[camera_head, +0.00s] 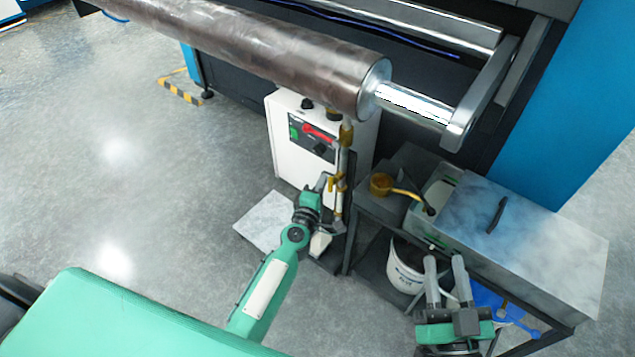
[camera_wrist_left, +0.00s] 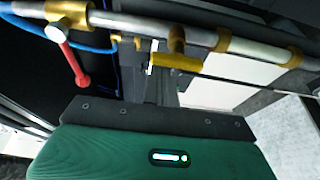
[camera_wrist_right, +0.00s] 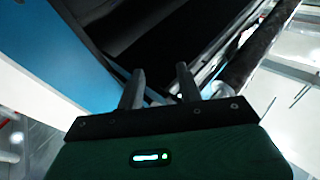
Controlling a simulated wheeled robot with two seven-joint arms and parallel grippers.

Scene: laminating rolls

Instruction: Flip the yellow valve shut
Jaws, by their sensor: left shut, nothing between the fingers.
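The yellow valve has a yellow lever (camera_wrist_left: 176,62) on a brass fitting in a silver pipe. In the left wrist view the lever lies roughly parallel to the pipe. In the head view the yellow lever (camera_head: 331,184) shows beside the upright pipe. My left gripper (camera_head: 324,181) is shut and empty, its fingertips close beside the lever. In the left wrist view the shut fingers (camera_wrist_left: 158,66) reach the lever's end; I cannot tell if they touch it.
A large roller (camera_head: 250,45) hangs above. A metal cart (camera_head: 540,245) with a brass ladle (camera_head: 383,184) and a white bucket (camera_head: 403,268) stands right.

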